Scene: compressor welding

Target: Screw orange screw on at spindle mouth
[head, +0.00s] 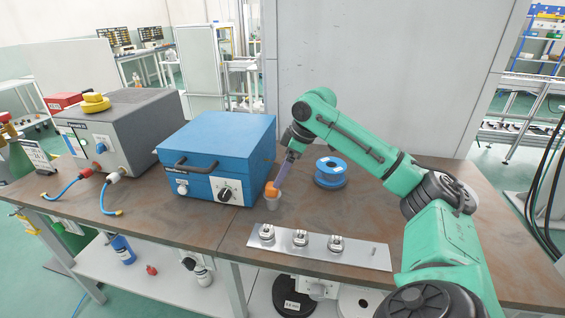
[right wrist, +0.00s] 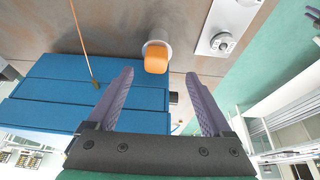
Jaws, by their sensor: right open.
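The orange screw (head: 271,189) is at the mouth of a small grey cup-like piece (head: 275,204) on the brown table, just right of the blue box. In the right wrist view the orange screw (right wrist: 156,63) lies in front of the grey round rim (right wrist: 154,44); I cannot tell if it is threaded in. My right gripper (head: 276,183) comes down from above with its purple fingers close to the screw. In the right wrist view the fingers (right wrist: 159,73) are spread apart, with the screw showing between their tips and no visible contact. My left gripper is not in view.
The blue box (head: 222,145) stands close left of the gripper. A blue spool (head: 330,172) stands to the right. A metal plate (head: 360,253) with several small fittings lies in front. A grey machine (head: 120,130) with blue hoses stands at the left.

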